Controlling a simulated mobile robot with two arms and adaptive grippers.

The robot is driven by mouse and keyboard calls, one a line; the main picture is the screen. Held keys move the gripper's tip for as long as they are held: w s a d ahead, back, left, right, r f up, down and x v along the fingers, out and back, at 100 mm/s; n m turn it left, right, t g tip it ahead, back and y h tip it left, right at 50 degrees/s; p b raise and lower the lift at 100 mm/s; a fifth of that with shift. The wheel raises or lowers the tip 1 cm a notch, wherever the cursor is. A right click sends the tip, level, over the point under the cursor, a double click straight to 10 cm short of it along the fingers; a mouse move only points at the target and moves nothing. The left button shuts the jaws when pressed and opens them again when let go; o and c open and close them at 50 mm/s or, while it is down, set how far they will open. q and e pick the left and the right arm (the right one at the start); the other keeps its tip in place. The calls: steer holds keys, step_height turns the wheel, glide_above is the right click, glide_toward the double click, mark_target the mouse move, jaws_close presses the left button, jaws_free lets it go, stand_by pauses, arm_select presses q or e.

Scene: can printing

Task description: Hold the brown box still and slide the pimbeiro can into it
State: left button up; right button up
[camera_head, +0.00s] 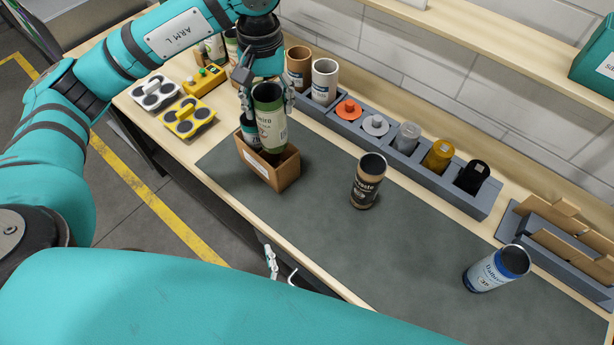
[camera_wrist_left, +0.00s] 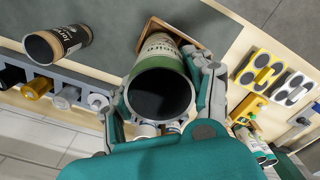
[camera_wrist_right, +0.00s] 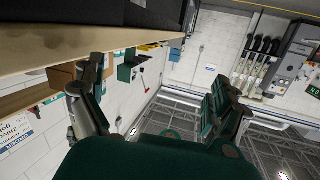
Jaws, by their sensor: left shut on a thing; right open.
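My left gripper (camera_head: 268,100) is shut on a green can with a cream label, the pimbeiro can (camera_head: 271,122), its label ending in "eiro". The can is upright over the brown box (camera_head: 273,180); its lower end is at the box opening, and how deep it reaches is hard to tell. In the left wrist view the green can (camera_wrist_left: 160,92) sits between my fingers, with the box rim (camera_wrist_left: 180,32) behind. My right gripper (camera_head: 281,268) is open and empty, low beside the table's front edge, apart from the box.
A grey rack (camera_head: 400,158) with colored pieces runs along the back. White and yellow trays (camera_head: 187,118) are at left. The mat's middle front is clear.

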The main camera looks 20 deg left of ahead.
steer(key=w+d+r+n+t+y, duration=0.1)
steer(key=w+r+n+t, duration=0.15)
steer(key=w+r, duration=0.4)
steer(key=w+r+n+t+y, duration=0.1)
steer(key=w+r+t, duration=0.25)
steer(key=r, duration=0.65)
steer(key=g, duration=0.8)
glide_toward(288, 163)
steer(key=shift+n+y, duration=0.25)
steer(key=shift+y, duration=0.15)
steer(key=x, duration=0.4)
steer(key=shift+w+f, duration=0.15)
steer(key=shift+f, duration=0.1)
steer(key=shift+w+a, duration=0.15)
steer(key=x, duration=0.7)
steer(key=shift+f, duration=0.1)
steer(key=c, duration=1.2)
